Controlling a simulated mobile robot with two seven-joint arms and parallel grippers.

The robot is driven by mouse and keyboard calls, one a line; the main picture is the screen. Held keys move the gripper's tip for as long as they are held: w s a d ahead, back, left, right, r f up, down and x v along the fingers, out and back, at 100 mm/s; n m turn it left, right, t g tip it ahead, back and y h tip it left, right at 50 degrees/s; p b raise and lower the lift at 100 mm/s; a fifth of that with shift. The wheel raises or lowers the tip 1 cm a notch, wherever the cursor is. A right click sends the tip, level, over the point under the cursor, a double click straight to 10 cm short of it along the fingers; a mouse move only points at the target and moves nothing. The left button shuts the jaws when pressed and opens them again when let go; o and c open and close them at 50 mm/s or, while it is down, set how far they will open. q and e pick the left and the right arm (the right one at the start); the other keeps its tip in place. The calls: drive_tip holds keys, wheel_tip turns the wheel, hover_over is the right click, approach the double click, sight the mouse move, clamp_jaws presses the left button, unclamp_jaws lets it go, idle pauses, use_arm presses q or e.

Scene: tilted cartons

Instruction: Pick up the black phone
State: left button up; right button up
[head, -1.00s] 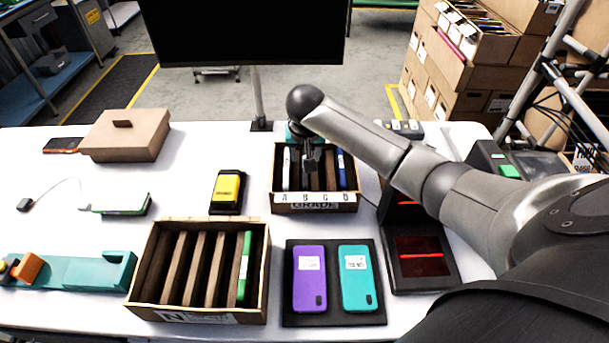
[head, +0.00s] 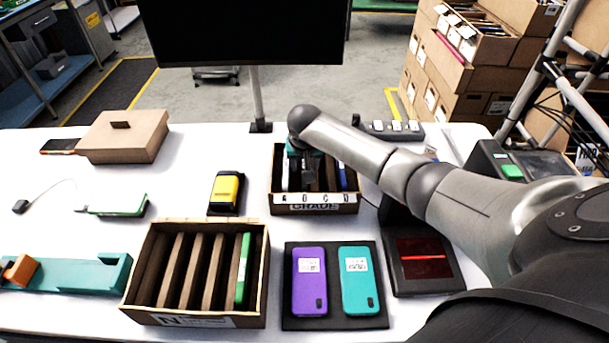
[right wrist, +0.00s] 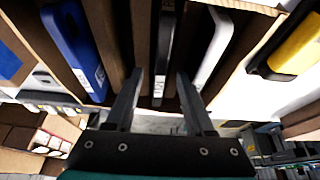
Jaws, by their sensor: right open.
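The black phone (right wrist: 165,50) stands on edge in a slot of the grade carton (head: 315,208), between brown dividers. In the right wrist view a blue phone (right wrist: 75,45) is on its left and a white phone (right wrist: 214,48) on its right. My right gripper (right wrist: 159,76) is open, with one fingertip on each side of the black phone's near end. I cannot tell whether the fingers touch it. In the head view the gripper and forearm hide most of the carton's inside, and the black phone cannot be made out there. My left gripper is not in view.
A second carton (head: 143,262) with a green phone (head: 243,268) stands at front left. A black tray (head: 327,322) holds a purple phone (head: 309,282) and a teal phone (head: 357,280). A yellow device (head: 227,188) lies left of the grade carton. A monitor (head: 240,30) rises behind.

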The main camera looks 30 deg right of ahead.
drive_tip(key=shift+c, duration=0.4)
clamp_jaws()
drive_tip(key=shift+r, duration=0.15)
